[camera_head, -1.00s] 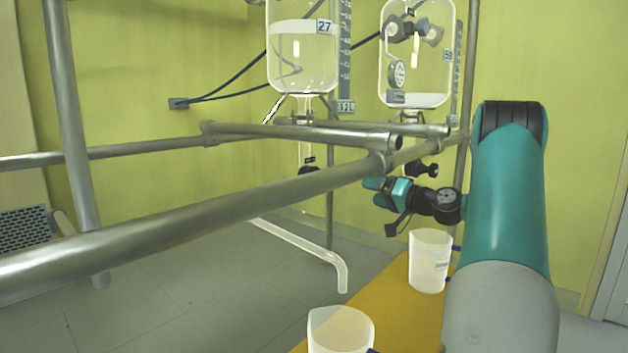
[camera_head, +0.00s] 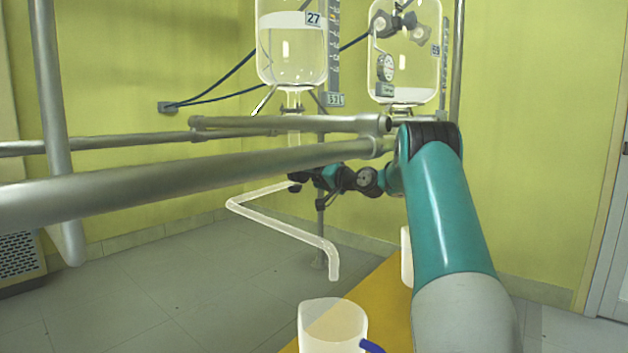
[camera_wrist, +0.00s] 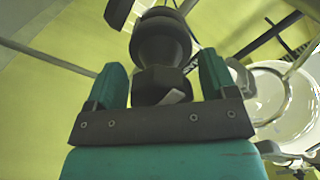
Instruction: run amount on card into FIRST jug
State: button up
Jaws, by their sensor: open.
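The glass vessel marked 27 (camera_head: 292,50) holds clear liquid. A second jug (camera_head: 406,258) is mostly hidden behind my arm. My gripper (camera_wrist: 163,82) is open, with a black valve knob (camera_wrist: 160,50) between and beyond its teal fingers. Whether they touch it I cannot tell. In the head view, my gripper (camera_head: 312,178) is below vessel 27.
A second glass vessel (camera_head: 405,60) stands to the right with a little liquid at its bottom. Metal rails (camera_head: 190,178) cross in front of the vessels, close to my arm. The jugs stand on a yellow surface (camera_head: 380,300). Floor at left is clear.

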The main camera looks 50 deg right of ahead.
jog(key=shift+w, duration=0.1)
jog(key=c, duration=0.9)
jog(key=shift+n, duration=0.3)
jog(key=n+b, duration=0.2)
jog(key=n, duration=0.1)
jog(key=n+b, duration=0.2)
jog(key=n, duration=0.1)
jog(key=n+b, duration=0.2)
jog(key=n, duration=0.2)
jog(key=shift+f, duration=0.25)
jog(key=n+b, duration=0.2)
jog(key=n, duration=0.3)
jog(key=n+b, duration=0.2)
jog(key=n, duration=0.2)
jog(key=shift+d+r+n, duration=0.1)
jog(key=shift+r+n, duration=0.1)
jog(key=shift+n, duration=0.2)
